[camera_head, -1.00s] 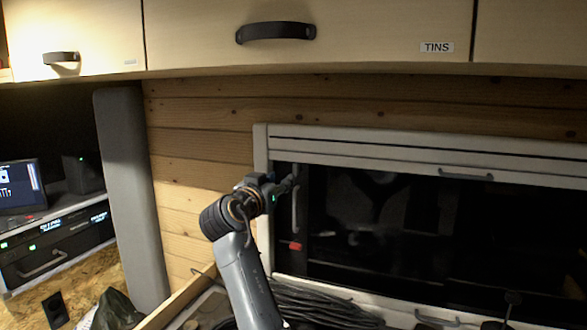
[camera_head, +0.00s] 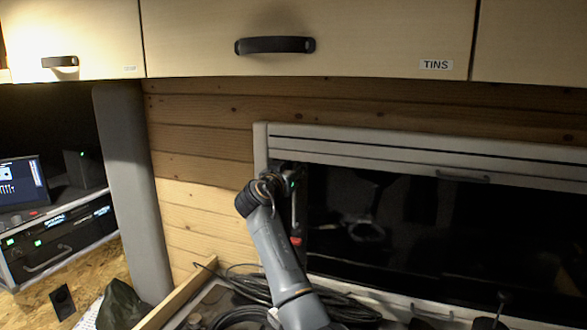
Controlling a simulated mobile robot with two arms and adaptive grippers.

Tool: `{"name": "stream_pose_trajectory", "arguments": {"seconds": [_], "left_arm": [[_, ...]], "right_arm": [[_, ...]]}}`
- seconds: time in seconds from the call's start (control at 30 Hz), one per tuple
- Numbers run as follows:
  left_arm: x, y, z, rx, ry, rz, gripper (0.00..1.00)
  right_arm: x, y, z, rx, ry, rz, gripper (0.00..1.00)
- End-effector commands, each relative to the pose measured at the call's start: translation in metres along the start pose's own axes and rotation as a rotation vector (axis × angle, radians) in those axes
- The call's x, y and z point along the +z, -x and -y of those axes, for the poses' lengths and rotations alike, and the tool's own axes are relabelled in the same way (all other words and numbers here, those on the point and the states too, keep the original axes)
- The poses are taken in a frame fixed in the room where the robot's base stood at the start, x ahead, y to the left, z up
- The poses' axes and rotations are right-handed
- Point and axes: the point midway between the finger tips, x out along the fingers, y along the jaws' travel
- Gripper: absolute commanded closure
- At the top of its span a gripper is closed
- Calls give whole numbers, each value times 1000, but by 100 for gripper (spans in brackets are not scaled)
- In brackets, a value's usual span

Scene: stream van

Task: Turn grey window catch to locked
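The window (camera_head: 395,225) fills the right of the view, in a pale frame. A slim upright grey piece, which looks like the catch (camera_head: 295,212), shows at the window's left edge. A small red part (camera_head: 296,241) is just below it. My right gripper (camera_head: 288,180) is at the window's upper left corner, by the top of the catch. My own wrist and arm hide most of the gripper and part of the catch. I cannot tell whether the fingers touch the catch or are open. My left gripper is not in view.
Overhead cupboards (camera_head: 380,30) with dark handles run above the window. A grey padded post (camera_head: 132,190) stands left of the wood-plank wall. Black cables (camera_head: 245,285) lie below the window. A screen (camera_head: 22,183) and rack gear stand at far left.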

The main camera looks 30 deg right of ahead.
Motion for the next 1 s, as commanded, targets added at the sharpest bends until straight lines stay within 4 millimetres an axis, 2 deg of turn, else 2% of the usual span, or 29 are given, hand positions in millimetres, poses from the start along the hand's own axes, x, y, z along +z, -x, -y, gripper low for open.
{"name": "stream_pose_trajectory", "arguments": {"seconds": [0.03, 0.1, 0.57, 1.0], "left_arm": [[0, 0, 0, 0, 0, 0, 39], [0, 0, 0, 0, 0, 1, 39], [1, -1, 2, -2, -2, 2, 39], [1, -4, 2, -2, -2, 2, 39]], "right_arm": [[0, 0, 0, 0, 0, 0, 85], [0, 0, 0, 0, 0, 0, 100], [0, 0, 0, 0, 50, 0, 100], [0, 0, 1, 1, 384, -1, 100]]}}
